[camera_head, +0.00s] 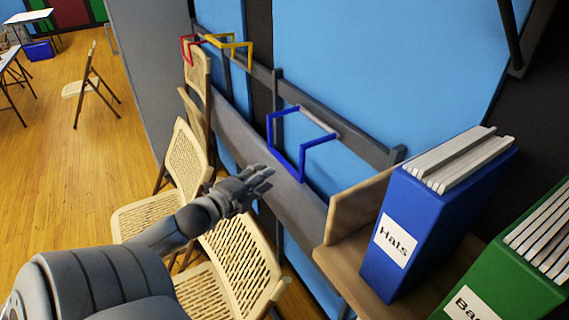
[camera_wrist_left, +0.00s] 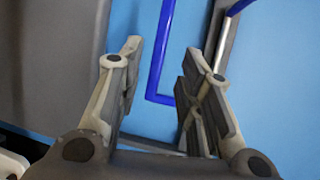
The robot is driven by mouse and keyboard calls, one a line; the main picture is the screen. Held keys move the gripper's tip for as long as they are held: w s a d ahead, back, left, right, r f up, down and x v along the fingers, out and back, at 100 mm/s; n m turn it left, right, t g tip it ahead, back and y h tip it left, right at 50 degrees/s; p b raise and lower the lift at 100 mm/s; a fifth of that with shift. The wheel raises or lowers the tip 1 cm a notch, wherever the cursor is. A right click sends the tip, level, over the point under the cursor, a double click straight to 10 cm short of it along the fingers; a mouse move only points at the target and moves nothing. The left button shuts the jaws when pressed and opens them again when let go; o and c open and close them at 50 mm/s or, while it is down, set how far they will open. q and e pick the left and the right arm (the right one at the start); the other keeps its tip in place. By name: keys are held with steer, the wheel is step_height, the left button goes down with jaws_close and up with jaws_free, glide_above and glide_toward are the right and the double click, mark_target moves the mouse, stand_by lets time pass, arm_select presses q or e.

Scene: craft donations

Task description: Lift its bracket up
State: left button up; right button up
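A blue bracket (camera_head: 302,158) hangs from the dark rail (camera_head: 330,130) against the light blue panel, its lower part a squared loop. In the left wrist view the blue bracket (camera_wrist_left: 160,55) shows as a bar running down and bending right at its lower end. My left gripper (camera_head: 266,175) is just left of and below the bracket in the head view. In the left wrist view my left gripper (camera_wrist_left: 161,55) has its fingers apart, with the bar beyond and between them; contact is not visible. My right gripper is not in view.
A red bracket (camera_head: 186,49) and a yellow bracket (camera_head: 249,55) hang farther left on the rail. A wooden shelf (camera_head: 345,265) at right holds a blue "Hats" binder (camera_head: 430,210) and a green binder (camera_head: 500,285). Folding chairs (camera_head: 240,265) stand below my left arm.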

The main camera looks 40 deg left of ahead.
mark_target(285, 163)
arm_select(q)
steer(key=p+x, duration=0.1)
steer(key=x, duration=0.9)
steer(key=shift+w+r+p, duration=0.1)
steer(key=shift+w+p, duration=0.25)
steer(key=shift+w, duration=0.1)
jaws_close()
